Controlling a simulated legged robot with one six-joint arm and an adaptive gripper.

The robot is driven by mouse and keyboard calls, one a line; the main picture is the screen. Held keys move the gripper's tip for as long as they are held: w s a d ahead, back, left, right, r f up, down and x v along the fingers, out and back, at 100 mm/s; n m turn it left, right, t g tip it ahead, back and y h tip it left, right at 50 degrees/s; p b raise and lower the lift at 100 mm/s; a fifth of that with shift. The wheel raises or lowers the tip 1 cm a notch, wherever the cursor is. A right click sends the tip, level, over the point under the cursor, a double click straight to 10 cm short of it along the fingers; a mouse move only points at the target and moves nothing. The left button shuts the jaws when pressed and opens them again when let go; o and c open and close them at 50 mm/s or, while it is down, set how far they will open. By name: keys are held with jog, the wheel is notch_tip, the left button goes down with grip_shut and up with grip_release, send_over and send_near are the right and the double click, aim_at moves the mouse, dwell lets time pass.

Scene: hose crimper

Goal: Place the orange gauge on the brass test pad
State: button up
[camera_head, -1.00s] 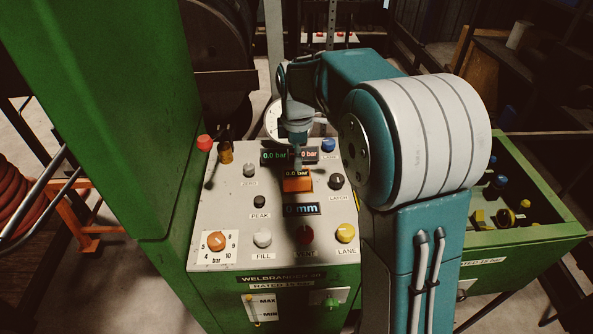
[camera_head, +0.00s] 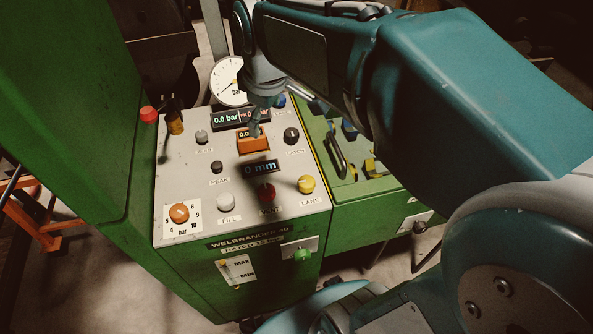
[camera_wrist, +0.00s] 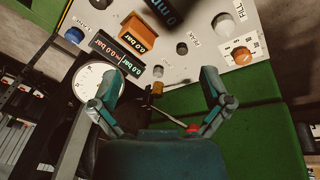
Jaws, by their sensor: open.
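The orange gauge (camera_head: 253,146), a small block with a lit "0.0 bar" display, sits on the grey panel. It also shows at the upper left of the wrist view (camera_wrist: 134,43). My gripper (camera_head: 255,127) is just behind and above the gauge in the head view and partly covers it. In the wrist view my gripper (camera_wrist: 158,82) has its fingers spread with nothing between them, and the gauge is beyond them. A brass-coloured upright fitting (camera_head: 174,124) stands at the panel's back left. I cannot make out a flat brass test pad.
The panel carries several knobs, including a yellow one (camera_head: 306,184) and an orange dial (camera_head: 180,213). A round white dial (camera_head: 229,82) stands behind the displays. A tall green cabinet (camera_head: 75,110) bounds the left. A green side tray (camera_head: 352,205) with loose parts lies right.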

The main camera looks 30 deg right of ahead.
jog(key=s+f+m+t, duration=0.2)
jog(key=s+m, duration=0.6)
jog(key=s, duration=0.5)
jog(key=shift+s+f+t, duration=0.2)
jog(key=shift+t, duration=0.3)
dwell(1.4)
